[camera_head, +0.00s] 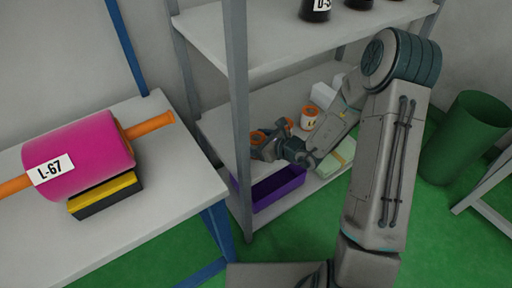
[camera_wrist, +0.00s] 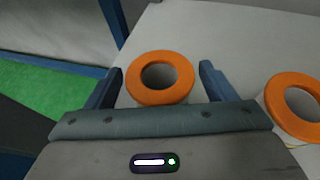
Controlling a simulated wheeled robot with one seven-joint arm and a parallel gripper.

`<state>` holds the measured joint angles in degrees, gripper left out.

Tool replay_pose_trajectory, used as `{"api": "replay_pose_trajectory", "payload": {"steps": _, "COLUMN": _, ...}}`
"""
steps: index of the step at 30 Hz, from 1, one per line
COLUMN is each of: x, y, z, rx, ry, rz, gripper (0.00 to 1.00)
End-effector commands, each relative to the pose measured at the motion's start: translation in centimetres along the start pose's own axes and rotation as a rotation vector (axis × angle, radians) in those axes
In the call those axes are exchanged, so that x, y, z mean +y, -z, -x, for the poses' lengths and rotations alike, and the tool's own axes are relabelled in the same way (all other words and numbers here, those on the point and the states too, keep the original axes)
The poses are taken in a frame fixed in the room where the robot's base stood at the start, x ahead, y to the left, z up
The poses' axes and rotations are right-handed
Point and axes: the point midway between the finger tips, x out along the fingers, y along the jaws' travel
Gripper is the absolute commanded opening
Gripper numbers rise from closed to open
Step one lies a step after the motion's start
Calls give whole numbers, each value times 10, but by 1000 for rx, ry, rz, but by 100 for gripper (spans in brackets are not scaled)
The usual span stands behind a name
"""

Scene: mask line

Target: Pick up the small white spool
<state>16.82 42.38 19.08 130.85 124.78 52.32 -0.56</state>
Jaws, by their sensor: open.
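In the wrist view, a small spool with an orange ring-shaped top (camera_wrist: 136,88) and a dark centre hole lies between the two fingers of my gripper (camera_wrist: 161,68). The fingers are open, one on each side, with small gaps to the ring. Its lower body is mostly hidden. A second spool (camera_wrist: 278,108), orange-topped with a white side, stands to the right, outside the fingers. In the head view, a white spool with orange (camera_head: 309,122) stands on the middle shelf, right of my gripper (camera_head: 266,140). Orange patches show around the gripper there, partly hidden.
The shelf rack's upright (camera_head: 237,110) stands just left of my gripper, and the upper shelf (camera_head: 290,48) with dark jars is above. A purple bin (camera_head: 275,190) sits below. A table (camera_head: 180,215) with a large magenta roll (camera_head: 85,155) is at left.

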Motion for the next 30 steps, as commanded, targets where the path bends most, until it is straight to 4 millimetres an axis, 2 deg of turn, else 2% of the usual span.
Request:
{"api": "replay_pose_trajectory", "payload": {"steps": 4, "x": 0, "y": 1, "z": -15, "rx": 0, "ry": 0, "rz": 0, "gripper": 77}}
{"api": "replay_pose_trajectory", "payload": {"steps": 11, "x": 0, "y": 0, "z": -16, "rx": 0, "ry": 1, "rz": 0, "gripper": 77}}
{"api": "replay_pose_trajectory", "payload": {"steps": 12, "x": 0, "y": 0, "z": -16, "rx": 0, "ry": 1, "rz": 0, "gripper": 72}}
{"api": "replay_pose_trajectory", "payload": {"steps": 17, "x": 0, "y": 0, "z": -16, "rx": 0, "ry": 1, "rz": 0, "gripper": 27}}
{"api": "replay_pose_trajectory", "payload": {"steps": 18, "x": 0, "y": 0, "z": -16, "rx": 0, "ry": 1, "rz": 0, "gripper": 25}}
{"api": "replay_pose_trajectory", "payload": {"steps": 26, "x": 0, "y": -1, "z": -15, "rx": 0, "ry": 1, "rz": 0, "gripper": 25}}
{"api": "replay_pose_trajectory", "payload": {"steps": 30, "x": -1, "y": -9, "z": -12, "rx": -1, "ry": 1, "rz": 2, "gripper": 25}}
